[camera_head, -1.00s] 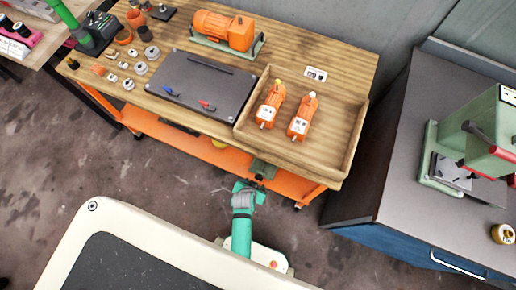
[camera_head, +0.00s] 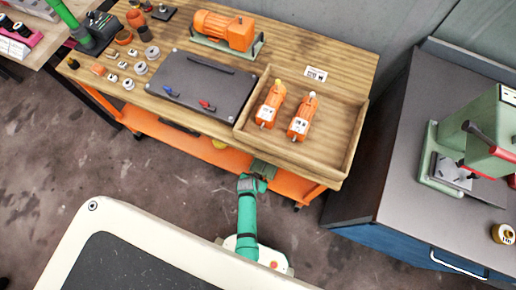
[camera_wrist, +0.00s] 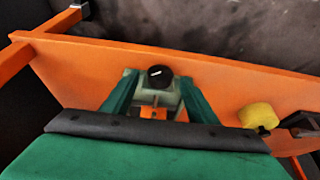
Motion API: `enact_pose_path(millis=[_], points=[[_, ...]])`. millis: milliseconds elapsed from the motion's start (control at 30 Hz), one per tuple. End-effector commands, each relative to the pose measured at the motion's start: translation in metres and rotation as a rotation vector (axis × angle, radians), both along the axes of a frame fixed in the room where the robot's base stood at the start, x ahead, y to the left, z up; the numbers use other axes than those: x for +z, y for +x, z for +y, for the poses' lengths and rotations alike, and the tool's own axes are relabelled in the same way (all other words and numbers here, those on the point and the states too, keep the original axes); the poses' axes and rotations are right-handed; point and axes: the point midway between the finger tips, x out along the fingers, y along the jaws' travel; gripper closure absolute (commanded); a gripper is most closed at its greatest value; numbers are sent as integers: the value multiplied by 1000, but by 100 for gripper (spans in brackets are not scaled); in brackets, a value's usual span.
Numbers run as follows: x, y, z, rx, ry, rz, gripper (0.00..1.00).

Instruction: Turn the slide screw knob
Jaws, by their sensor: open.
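The black round knob (camera_wrist: 160,76) with a white mark shows in the wrist view, on a pale grey-green device (camera_wrist: 142,93). The device is on the orange lower shelf (camera_wrist: 225,85). My gripper (camera_wrist: 157,79) is open, its two green fingers to the left and right of the knob in the picture. I cannot tell whether either finger touches the knob. In the head view my gripper is low by the bench's front edge, mostly hidden by my arm, and part of a green device (camera_head: 263,168) shows there. The knob itself cannot be made out in the head view.
The wooden bench top (camera_head: 335,75) overhangs the shelf (camera_head: 200,150). A yellow object (camera_wrist: 258,115) and a dark part lie right of the device. Two orange tools (camera_head: 300,117) sit in the wooden tray. A blue cabinet (camera_head: 410,235) stands right.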

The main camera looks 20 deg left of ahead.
Motion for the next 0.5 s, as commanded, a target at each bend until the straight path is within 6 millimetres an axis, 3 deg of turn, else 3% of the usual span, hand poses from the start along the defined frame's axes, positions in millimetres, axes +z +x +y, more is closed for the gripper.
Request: enact_pose_path(millis=[200, 500], points=[[-13, 5, 0, 0, 0, 0, 47], [-15, 7, 0, -1, 1, -1, 47]])
